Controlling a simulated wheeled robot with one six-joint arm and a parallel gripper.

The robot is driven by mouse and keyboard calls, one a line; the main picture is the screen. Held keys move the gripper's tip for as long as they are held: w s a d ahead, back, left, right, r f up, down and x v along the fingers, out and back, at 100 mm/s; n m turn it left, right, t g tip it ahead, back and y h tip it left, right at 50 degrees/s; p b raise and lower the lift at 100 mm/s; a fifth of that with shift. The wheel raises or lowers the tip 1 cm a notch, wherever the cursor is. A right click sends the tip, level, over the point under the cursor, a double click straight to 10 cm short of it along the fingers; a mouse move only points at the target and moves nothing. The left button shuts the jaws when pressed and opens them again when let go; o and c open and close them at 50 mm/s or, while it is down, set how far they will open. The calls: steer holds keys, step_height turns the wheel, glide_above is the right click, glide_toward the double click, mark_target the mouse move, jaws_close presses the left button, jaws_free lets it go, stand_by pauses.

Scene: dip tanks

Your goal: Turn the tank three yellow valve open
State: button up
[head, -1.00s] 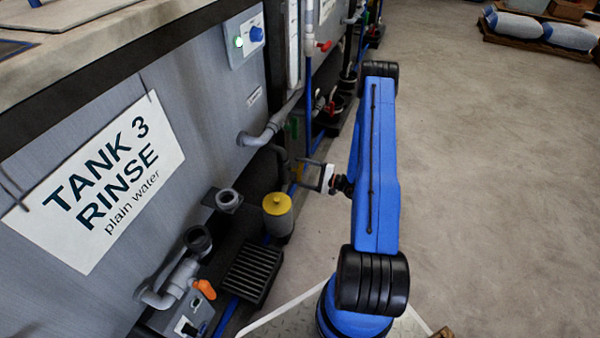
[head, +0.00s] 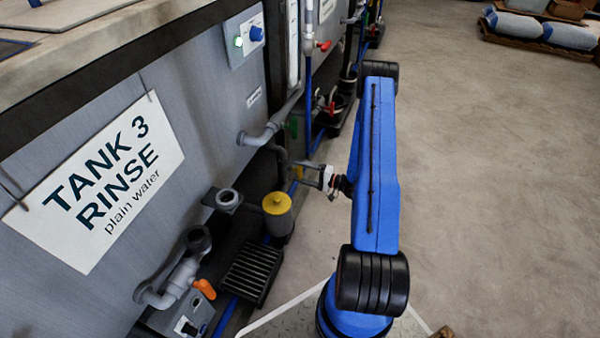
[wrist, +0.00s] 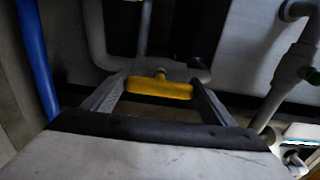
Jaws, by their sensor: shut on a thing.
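The yellow valve handle (wrist: 160,90) lies crosswise between the two fingers of my gripper (wrist: 160,88) in the wrist view, with a small yellow hub at its middle. The fingers touch its two ends, so the gripper is shut on it. In the head view my gripper (head: 312,172) reaches left toward the pipes below tank three. Only a small bit of the yellow handle (head: 299,172) shows there at the fingertips. The tank three sign (head: 100,185) hangs on the grey tank wall. I cannot tell how far the valve is turned.
A grey canister with a yellow cap (head: 277,212) stands left of my gripper. A black grate (head: 252,272), an orange handle (head: 205,289) and a grey outlet pipe (head: 265,133) are near. A blue pipe (wrist: 36,60) runs beside the gripper.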

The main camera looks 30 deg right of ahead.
steer(key=o, duration=1)
steer(key=shift+o, duration=0.2)
steer(key=shift+s, duration=0.1)
steer(key=v, duration=1.7)
steer(key=shift+s+d+f, duration=0.1)
steer(key=shift+d, duration=0.05)
